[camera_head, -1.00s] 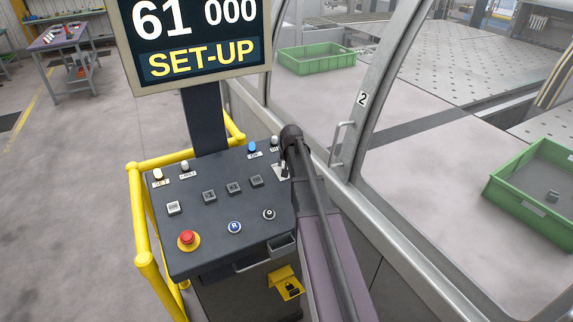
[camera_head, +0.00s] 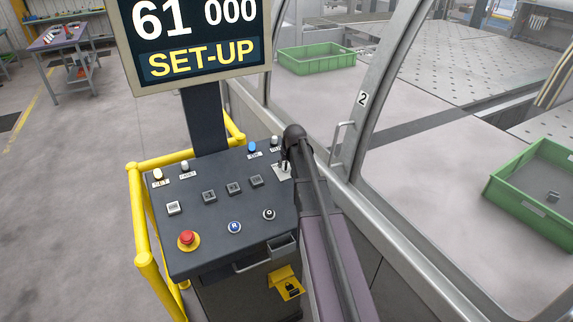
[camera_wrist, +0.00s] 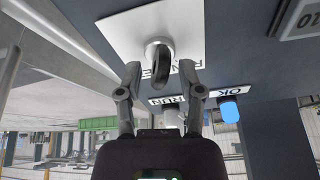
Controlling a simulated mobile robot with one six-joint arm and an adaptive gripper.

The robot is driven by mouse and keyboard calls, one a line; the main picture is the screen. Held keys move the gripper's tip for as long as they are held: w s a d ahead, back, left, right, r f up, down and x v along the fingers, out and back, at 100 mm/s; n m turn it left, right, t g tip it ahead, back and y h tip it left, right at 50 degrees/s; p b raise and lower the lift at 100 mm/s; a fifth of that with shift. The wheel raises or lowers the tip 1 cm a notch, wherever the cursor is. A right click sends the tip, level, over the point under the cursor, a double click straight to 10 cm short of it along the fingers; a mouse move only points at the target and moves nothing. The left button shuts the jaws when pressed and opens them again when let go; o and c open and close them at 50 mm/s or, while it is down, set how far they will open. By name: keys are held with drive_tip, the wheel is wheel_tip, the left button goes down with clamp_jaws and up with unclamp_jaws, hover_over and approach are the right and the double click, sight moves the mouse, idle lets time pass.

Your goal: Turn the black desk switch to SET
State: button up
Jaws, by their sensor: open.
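The black desk switch (camera_wrist: 160,68) shows in the wrist view as a dark lever on a round pale collar, on a white plate (camera_wrist: 120,28) with lettering partly hidden. My gripper (camera_wrist: 159,74) is open, with one finger on each side of the lever. I cannot tell whether either finger touches it. In the head view the switch's white plate (camera_head: 281,173) sits at the right of the desk, partly covered by my arm. The switch's pointing direction against its marks cannot be read. The screen (camera_head: 200,40) above the desk reads SET-UP.
The desk (camera_head: 225,200) carries a red emergency button (camera_head: 187,238), several square keys and lamps. A blue lamp (camera_wrist: 229,110) and a white lamp (camera_wrist: 170,116) stand close to my fingers. A yellow rail (camera_head: 141,215) borders the desk; a glazed machine guard stands at right.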

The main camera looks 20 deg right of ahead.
drive_tip(key=n+y, duration=0.1)
drive_tip(key=n, duration=0.7)
drive_tip(key=shift+y, duration=0.3)
drive_tip(key=shift+s+r+n+p, duration=0.15)
drive_tip(key=shift+r+n+p, duration=0.25)
drive_tip(key=shift+p, duration=0.05)
drive_tip(key=p+v, duration=1.2)
drive_tip(key=v, duration=0.1)
drive_tip(key=s+a+f+m+g+b, duration=0.1)
drive_tip(key=s+a+f+m+g, duration=0.1)
drive_tip(key=s+a, duration=0.6)
drive_tip(key=s+a+f+m+g+h+b, duration=0.1)
drive_tip(key=s+a+m, duration=0.3)
drive_tip(key=a, duration=1)
drive_tip(key=shift+s+a+f+g+b, duration=0.4)
drive_tip(key=shift+s+f+b, duration=0.2)
drive_tip(key=shift+s, duration=1.25)
drive_tip(key=shift+w+d, duration=0.1)
drive_tip(key=shift+d, duration=0.05)
